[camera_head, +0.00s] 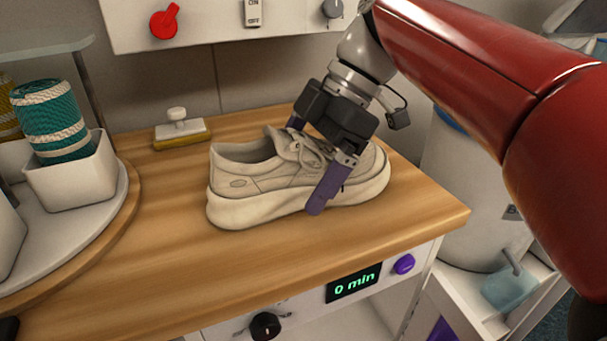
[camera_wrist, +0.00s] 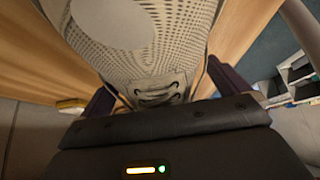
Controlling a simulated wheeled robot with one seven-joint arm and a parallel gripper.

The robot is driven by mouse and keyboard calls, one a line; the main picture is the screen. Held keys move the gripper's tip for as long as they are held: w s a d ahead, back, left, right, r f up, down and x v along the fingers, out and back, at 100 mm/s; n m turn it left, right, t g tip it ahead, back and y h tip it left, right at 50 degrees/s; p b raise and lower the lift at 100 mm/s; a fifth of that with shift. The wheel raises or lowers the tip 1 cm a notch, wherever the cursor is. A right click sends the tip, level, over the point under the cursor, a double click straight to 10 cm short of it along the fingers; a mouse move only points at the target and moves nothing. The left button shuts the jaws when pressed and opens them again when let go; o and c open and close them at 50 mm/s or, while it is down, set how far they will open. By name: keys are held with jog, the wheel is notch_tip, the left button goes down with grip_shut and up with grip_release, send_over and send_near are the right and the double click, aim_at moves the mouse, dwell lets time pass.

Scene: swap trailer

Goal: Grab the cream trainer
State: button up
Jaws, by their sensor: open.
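The cream trainer (camera_head: 245,190) stands upright on the wooden counter, its heel to the left and its toe to the right in the head view. In the wrist view its laces and mesh toe (camera_wrist: 145,65) fill the upper middle. My gripper (camera_head: 306,166) is over the laces and forefoot, pointing down. Its purple fingers are spread apart, one on the near side of the shoe and one on the far side. The near finger overlaps the shoe's side; I cannot tell whether it touches. The far finger is mostly hidden behind the shoe.
The wooden counter (camera_head: 160,260) is clear left of and in front of the trainer. A brush-like block (camera_head: 182,132) lies behind it. A round tray (camera_head: 110,215) with a white pot (camera_head: 75,180) and teal twine (camera_head: 50,120) stands left. A white panel with knobs (camera_head: 215,20) hangs above.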

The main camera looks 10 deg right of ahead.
aim_at(281, 131)
jog(key=c, duration=1.1)
jog(key=shift+r, duration=0.1)
jog(key=shift+r+p, duration=0.35)
jog(key=shift+r, duration=4.5)
jog(key=shift+s, duration=0.1)
